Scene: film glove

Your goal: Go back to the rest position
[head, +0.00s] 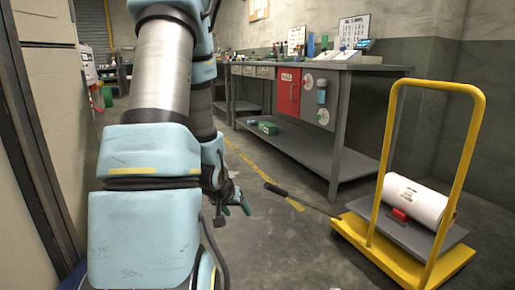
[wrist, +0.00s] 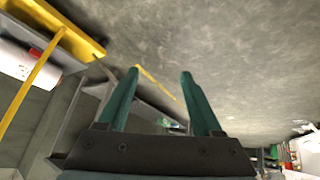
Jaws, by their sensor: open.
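My gripper (head: 236,207) hangs low over the concrete floor in the middle of the head view, partly hidden behind my own arm. In the wrist view its two green fingers (wrist: 158,95) stand wide apart with nothing between them. Beyond them are bare floor and a yellow line. My blue and grey arm fills the left-centre of the head view.
A grey workbench (head: 345,135) stands behind. A tall cabinet (head: 50,110) is close at left.

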